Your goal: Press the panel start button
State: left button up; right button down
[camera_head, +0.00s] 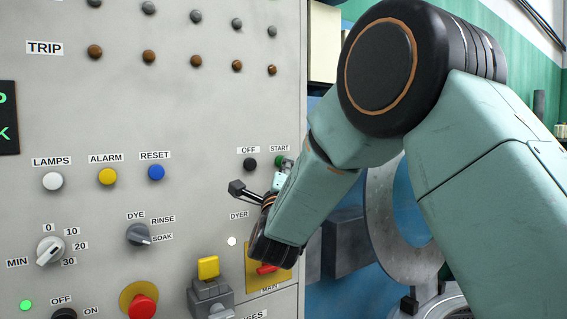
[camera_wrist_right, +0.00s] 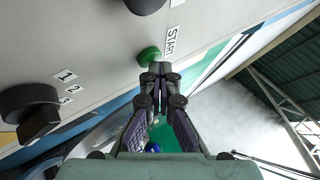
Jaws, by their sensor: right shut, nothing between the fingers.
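The green start button (camera_head: 280,160) is on the grey panel, under the START label near the panel's right edge. In the right wrist view, the green button (camera_wrist_right: 149,56) sits just beyond the fingertips. My right gripper (camera_wrist_right: 160,69) is shut and empty, its tips at the lower right edge of the button. In the head view, the right gripper (camera_head: 286,166) is small and partly hidden by my wrist, right at the button. I cannot tell whether the tips touch or press it. My left gripper is not in view.
The black OFF button (camera_head: 250,164) is just left of the start button. Below are a yellow switch (camera_head: 208,267), a red emergency knob (camera_head: 142,306) and a red main handle (camera_head: 267,268) close to my wrist. A dial (camera_wrist_right: 30,108) shows in the wrist view.

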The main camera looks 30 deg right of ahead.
jog(key=shift+s, duration=0.1)
jog(key=shift+s+b, duration=0.5)
jog(key=shift+s, duration=0.3)
jog(key=shift+s+d+b, duration=0.2)
jog(key=shift+s+b, duration=0.85)
jog(key=shift+s, duration=1.4)
